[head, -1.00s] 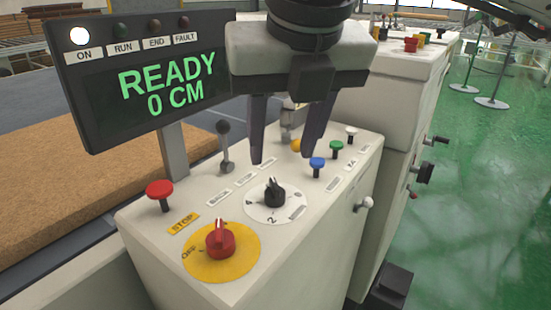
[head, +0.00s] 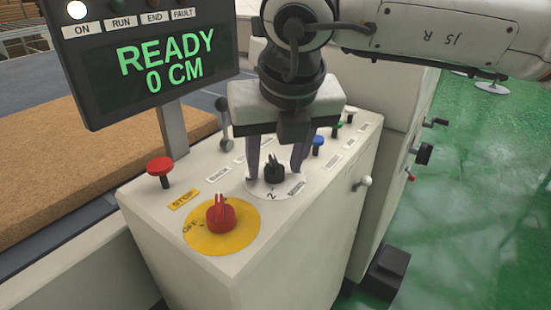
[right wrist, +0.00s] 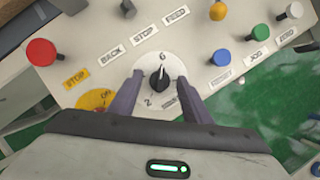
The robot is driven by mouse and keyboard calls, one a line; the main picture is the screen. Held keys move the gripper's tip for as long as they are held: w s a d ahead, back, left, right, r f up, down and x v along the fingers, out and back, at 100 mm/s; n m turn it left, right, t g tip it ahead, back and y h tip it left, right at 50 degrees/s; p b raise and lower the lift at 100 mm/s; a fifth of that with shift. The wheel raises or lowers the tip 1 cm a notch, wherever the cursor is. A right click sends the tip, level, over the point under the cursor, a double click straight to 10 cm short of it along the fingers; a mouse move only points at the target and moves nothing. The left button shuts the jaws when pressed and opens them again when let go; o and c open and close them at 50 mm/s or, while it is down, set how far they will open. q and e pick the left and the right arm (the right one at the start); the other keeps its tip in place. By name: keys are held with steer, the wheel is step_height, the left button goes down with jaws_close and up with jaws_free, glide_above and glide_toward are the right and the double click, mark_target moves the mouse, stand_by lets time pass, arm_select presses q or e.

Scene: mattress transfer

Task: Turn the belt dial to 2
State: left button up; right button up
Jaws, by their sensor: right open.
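The belt dial is a black knob (head: 274,172) on a white numbered disc (head: 262,190), on top of the cream control box. In the right wrist view the knob (right wrist: 158,79) has its white pointer mark up toward the 6, with the 2 at the lower left of the disc. My right gripper (head: 276,170) is open, pointing down, with one finger on each side of the knob. In the right wrist view its fingers (right wrist: 160,92) straddle the knob with gaps, and they hide the disc's sides. My left gripper is not in view.
A red main switch (head: 220,214) on a yellow disc and a red stop button (head: 160,168) stand near the dial. The display (head: 150,60) reads READY, 0 CM.

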steer(key=c, duration=1)
